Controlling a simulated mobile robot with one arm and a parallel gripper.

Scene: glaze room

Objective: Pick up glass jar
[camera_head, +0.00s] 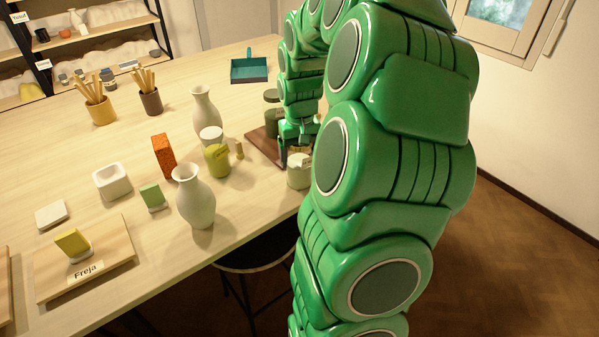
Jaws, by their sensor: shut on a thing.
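My gripper (291,147) is at the far end of my green arm, low over the right part of the table. It is shut on a small pale glass jar (299,173) just below it, by the table's right edge. My arm and gripper partly cover this jar, so the finger contact is hard to see. I cannot tell whether the jar is clear of the table. Dark green jars (273,122) stand just behind and left of my gripper.
A dark wooden board (262,143) lies beside my gripper. Two white vases (195,200) and an orange block (163,156) stand to the left. A teal dustpan (249,69) lies at the back. A stool (258,255) is below the table's front edge.

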